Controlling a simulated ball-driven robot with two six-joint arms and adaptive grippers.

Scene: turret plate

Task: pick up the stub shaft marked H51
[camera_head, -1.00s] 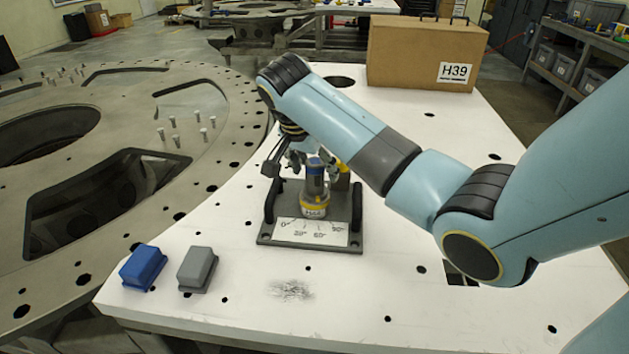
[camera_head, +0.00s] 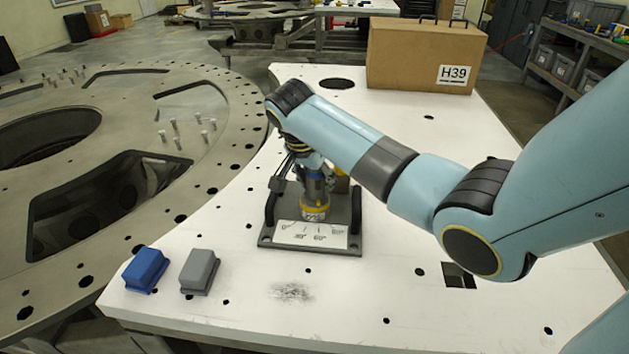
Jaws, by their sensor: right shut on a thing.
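A stub shaft (camera_head: 316,207), a metal cylinder with a yellow band and a pale label low on it, stands near upright at a grey fixture (camera_head: 268,243) on the white plate. The label is too small to read surely. Blue shows near its top. My right gripper (camera_head: 310,180) comes down from above and is shut on the upper part of the shaft. The wrist and fingers partly hide the shaft's top. I cannot tell whether the shaft's foot still touches the fixture. My left gripper is not in view.
A blue block (camera_head: 145,268) and a grey block (camera_head: 199,270) lie at front left. A cardboard box marked H39 (camera_head: 425,55) stands behind. A large holed ring (camera_head: 225,95) lies left.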

